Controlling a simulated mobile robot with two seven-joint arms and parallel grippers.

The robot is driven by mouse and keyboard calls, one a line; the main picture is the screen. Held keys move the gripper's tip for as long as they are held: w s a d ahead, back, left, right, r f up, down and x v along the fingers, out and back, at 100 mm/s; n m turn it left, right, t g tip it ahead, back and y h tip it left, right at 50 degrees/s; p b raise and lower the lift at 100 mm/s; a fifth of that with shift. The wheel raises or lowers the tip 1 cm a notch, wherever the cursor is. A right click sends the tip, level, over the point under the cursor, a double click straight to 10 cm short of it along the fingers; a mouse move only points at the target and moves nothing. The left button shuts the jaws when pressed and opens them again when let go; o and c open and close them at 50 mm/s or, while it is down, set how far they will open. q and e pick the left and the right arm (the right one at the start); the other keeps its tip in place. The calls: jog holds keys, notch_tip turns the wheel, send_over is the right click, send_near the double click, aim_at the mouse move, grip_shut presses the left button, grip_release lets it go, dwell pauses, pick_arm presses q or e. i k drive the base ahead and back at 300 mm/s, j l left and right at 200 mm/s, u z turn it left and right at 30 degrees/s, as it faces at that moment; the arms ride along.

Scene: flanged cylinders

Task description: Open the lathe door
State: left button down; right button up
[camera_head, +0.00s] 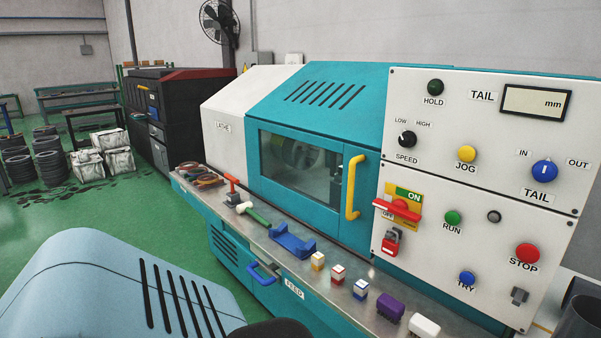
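The lathe (279,88) stands in the middle, with a teal hood and a white left end marked LATHE. Its teal door (331,208) has a window (297,165) through which a round grey chuck (301,150) shows. A yellow upright bar handle (354,187) sits at the door's right side. The door covers the front opening and looks shut. Neither of my grippers shows in the head view, so their state is hidden.
A white control panel (470,130) with knobs and a red lever (397,206) stands right of the door. A metal ledge (262,238) below carries a blue holder (292,241), tools and several small blocks. A light-blue slotted cover (90,280) fills the lower left.

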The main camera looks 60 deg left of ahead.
aim_at(339, 107)
jog(key=u, duration=1.9)
